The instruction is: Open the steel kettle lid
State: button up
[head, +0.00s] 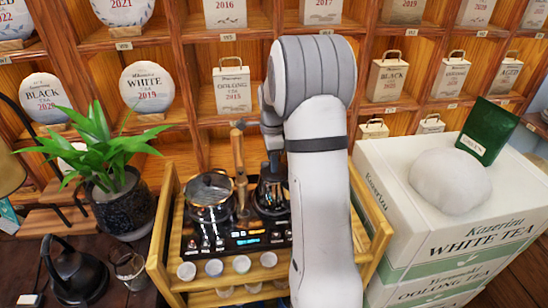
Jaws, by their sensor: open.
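The steel kettle (268,197) is dark and shiny and stands on the right side of the black tea stove on the wooden cart. My arm covers its right part, and I cannot make out its lid clearly. My gripper (273,160) is just above the kettle's top, mostly hidden behind my arm. It is open; its fingertips and any contact with the lid are hard to see.
A glass pot (209,197) stands left of the kettle, with a wooden post (239,165) between them. Several white cups (241,264) line the cart's front. A black kettle (75,277), a potted plant (118,200) and white tea boxes (440,235) flank the cart.

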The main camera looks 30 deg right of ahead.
jog(key=shift+c, duration=0.3)
grip_shut()
